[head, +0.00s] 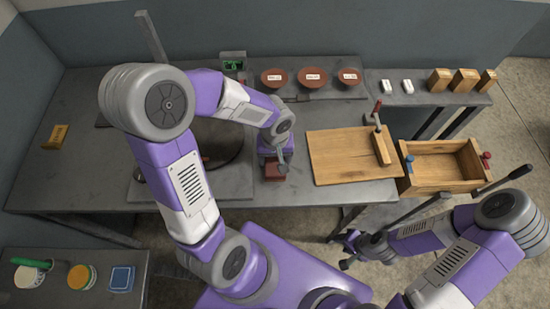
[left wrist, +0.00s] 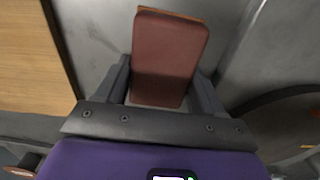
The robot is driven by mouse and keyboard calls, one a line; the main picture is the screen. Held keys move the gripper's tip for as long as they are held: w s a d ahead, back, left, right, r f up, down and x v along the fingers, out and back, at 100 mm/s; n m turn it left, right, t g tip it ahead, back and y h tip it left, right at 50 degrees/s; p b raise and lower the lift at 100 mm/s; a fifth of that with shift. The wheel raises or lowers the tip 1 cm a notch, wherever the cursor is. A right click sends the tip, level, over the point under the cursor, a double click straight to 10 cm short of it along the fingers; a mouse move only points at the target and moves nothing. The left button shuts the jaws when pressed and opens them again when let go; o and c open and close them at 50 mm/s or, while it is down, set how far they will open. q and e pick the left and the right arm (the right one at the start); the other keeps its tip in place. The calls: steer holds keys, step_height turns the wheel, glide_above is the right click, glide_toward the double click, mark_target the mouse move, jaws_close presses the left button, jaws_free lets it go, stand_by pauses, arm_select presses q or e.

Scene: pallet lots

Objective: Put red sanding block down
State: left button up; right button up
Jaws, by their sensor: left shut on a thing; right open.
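The red sanding block (left wrist: 168,60) is a dark red slab with a thin tan edge. My left gripper (left wrist: 165,85) is shut on it, one finger on each side, in the left wrist view. In the head view the red block (head: 275,170) shows below my left gripper (head: 275,160), over the grey table near its front edge. I cannot tell whether the block touches the table. My right gripper (head: 350,250) is open and empty, in front of the table and below the wooden board.
A wooden board (head: 340,160) with a clamp lies right of the block. An open wooden drawer (head: 440,180) is beyond it. Three reddish bowls (head: 312,77) stand at the back. A dark round thing (head: 222,155) is left of my left gripper. Bare table lies in front.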

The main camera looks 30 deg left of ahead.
mark_target(275, 159)
arm_select(q)
steer(key=shift+r, duration=0.1)
steer(key=shift+f+b, duration=0.3)
steer(key=shift+b, duration=0.05)
steer(key=o, duration=1)
steer(key=shift+s+d, duration=0.1)
steer(key=shift+s+f, duration=0.1)
steer(key=shift+s, duration=0.05)
steer(key=shift+r+p, duration=0.25)
steer(key=shift+p, duration=0.1)
step_height(275, 159, up, 12)
steer(key=p, duration=0.3)
steer(key=shift+w+r+p, duration=0.15)
steer(key=shift+w+p, duration=0.05)
steer(key=shift+p, duration=0.1)
